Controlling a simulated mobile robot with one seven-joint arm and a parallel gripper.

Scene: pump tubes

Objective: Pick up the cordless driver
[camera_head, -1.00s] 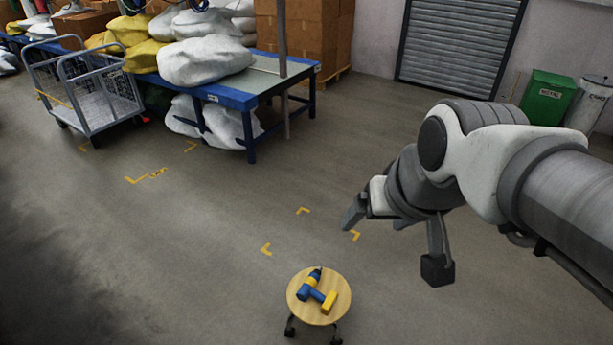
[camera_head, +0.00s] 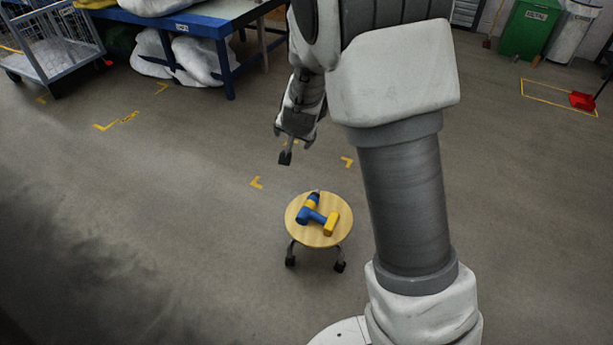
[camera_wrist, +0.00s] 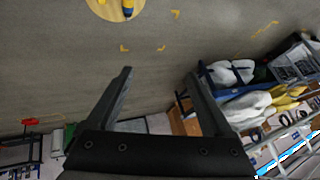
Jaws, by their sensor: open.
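The cordless driver (camera_head: 313,214), blue with a yellow battery end and a dark tip, lies on its side on a round wooden stool top (camera_head: 294,228). My gripper (camera_head: 294,143) is in the air beyond the stool, apart from the driver. In the wrist view my gripper (camera_wrist: 160,82) shows two dark fingers spread wide with nothing between them. The stool top (camera_wrist: 102,8) is cut by the upper edge of the wrist view, with only part of the driver (camera_wrist: 128,8) showing.
The stool has casters (camera_head: 339,266). A blue table (camera_head: 222,22) with white sacks (camera_head: 195,58) stands behind left, beside a grey cart (camera_head: 52,45). A green bin (camera_head: 526,30) and red dustpan (camera_head: 582,100) are at the right. The floor around the stool is clear.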

